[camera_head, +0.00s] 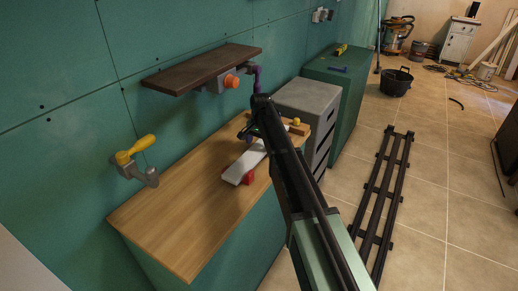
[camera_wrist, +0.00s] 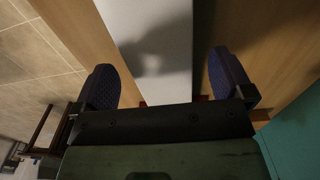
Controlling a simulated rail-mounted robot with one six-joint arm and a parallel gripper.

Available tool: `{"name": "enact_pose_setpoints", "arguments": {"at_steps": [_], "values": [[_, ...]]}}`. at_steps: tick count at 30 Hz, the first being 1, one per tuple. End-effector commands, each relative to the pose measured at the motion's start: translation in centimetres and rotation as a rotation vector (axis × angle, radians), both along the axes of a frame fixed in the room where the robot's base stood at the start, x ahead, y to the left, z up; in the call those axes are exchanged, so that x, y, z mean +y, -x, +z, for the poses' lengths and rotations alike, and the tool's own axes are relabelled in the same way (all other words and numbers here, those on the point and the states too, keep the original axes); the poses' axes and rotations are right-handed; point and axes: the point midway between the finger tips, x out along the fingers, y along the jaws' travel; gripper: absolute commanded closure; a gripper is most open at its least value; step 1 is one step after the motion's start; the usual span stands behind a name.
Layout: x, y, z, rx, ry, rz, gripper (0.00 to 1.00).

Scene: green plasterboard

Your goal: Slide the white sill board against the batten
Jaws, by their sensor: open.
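The white sill board (camera_head: 245,164) lies on the wooden worktop, partly hidden behind my arm. In the wrist view the board (camera_wrist: 150,35) runs between the two fingers of my gripper (camera_wrist: 163,68), which is open, with a finger to each side and a visible gap on both sides. The gripper's shadow falls on the board. In the head view my gripper (camera_head: 247,133) is over the board's far part. A brown wooden piece (camera_head: 299,129) at the worktop's far end may be the batten; I cannot tell for sure.
A dark shelf (camera_head: 205,68) juts from the green wall above the worktop (camera_head: 165,228). A yellow-handled tool (camera_head: 138,150) hangs on the wall at left. A grey drawer unit (camera_head: 308,98) stands beyond the worktop. The worktop's near left part is clear.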

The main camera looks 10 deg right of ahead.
Motion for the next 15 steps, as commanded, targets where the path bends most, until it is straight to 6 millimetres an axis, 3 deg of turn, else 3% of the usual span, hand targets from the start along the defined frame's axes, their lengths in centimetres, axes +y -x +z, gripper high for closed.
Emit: {"name": "enact_pose_setpoints", "arguments": {"at_steps": [1,9,15], "values": [[0.0,0.0,1.9,0.0,0.0,0.0,0.02],[0.0,0.0,8.5,0.0,0.0,0.0,0.02],[0.0,0.0,9.8,0.0,0.0,0.0,0.02]]}}
